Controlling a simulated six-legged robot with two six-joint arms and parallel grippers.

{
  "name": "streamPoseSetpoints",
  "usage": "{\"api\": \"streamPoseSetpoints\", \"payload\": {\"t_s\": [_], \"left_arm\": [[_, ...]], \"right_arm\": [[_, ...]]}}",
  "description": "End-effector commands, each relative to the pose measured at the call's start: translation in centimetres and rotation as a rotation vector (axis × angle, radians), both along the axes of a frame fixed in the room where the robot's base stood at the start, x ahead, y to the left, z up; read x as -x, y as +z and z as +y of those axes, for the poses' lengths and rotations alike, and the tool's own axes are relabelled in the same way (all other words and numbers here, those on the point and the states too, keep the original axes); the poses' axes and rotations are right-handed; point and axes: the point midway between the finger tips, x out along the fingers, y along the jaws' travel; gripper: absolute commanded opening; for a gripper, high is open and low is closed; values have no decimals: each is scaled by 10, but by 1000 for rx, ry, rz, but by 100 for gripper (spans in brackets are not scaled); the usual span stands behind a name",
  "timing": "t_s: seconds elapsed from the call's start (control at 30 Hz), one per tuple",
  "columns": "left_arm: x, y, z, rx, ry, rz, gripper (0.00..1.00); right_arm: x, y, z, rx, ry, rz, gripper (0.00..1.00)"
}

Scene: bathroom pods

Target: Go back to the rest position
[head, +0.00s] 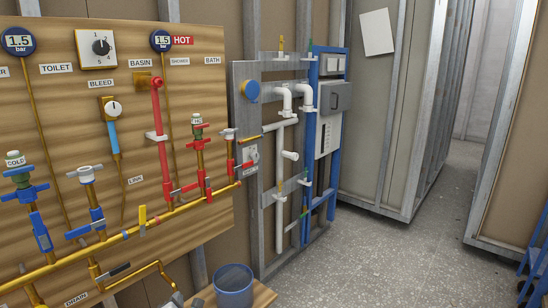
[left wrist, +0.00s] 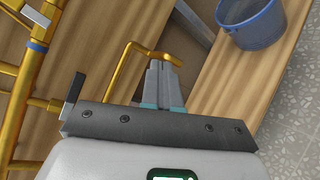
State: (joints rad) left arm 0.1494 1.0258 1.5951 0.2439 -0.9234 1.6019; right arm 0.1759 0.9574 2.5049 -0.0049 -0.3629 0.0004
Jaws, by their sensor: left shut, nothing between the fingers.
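My left gripper (left wrist: 164,72) is shut and empty in the left wrist view, its two grey fingers together. Its fingertips lie in front of a bent brass pipe (left wrist: 128,58) and the wooden bench. In the head view only a small grey part of the left gripper (head: 175,299) shows at the bottom edge, left of a blue bucket (head: 234,287). The gripper appears apart from the bucket. My right gripper is in neither view.
A wooden plumbing board (head: 70,150) with brass pipes, valves and gauges fills the left. The bucket stands on a wooden bench (head: 262,295). A grey-and-blue pipe frame (head: 245,75) stands beyond the board. Speckled floor (head: 390,260) is clear at right, with a blue object (head: 535,255) at the edge.

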Motion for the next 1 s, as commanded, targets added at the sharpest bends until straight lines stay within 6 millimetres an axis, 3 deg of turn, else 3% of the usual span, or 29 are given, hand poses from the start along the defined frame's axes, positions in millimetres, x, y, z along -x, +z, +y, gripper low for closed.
{"api": "streamPoseSetpoints", "payload": {"t_s": [0.03, 0.1, 0.17, 0.3, 0.4, 0.6, 0.67, 0.8, 0.9, 1.0], "left_arm": [[27, -32, -16, -61, -83, 133, 0], [67, -70, -38, -156, -218, 303, 0], [106, -97, -57, -233, -348, 434, 0], [208, -143, -100, -404, -702, 687, 0], [277, -159, -124, -511, -973, 801, 0], [388, -164, -155, -690, -1484, 868, 0], [408, -163, -160, -758, -1628, 842, 0], [419, -163, -163, -943, -1852, 734, 0], [418, -124, -163, -961, -1858, 725, 0], [417, -97, -162, -960, -1856, 725, 0]], "right_arm": [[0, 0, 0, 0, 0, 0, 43], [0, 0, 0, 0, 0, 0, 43], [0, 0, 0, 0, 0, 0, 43], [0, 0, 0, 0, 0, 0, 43], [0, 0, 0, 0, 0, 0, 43], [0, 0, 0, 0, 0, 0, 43], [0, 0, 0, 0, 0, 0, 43], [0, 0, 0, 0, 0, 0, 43], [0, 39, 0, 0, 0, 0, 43], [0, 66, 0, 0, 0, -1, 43]]}}
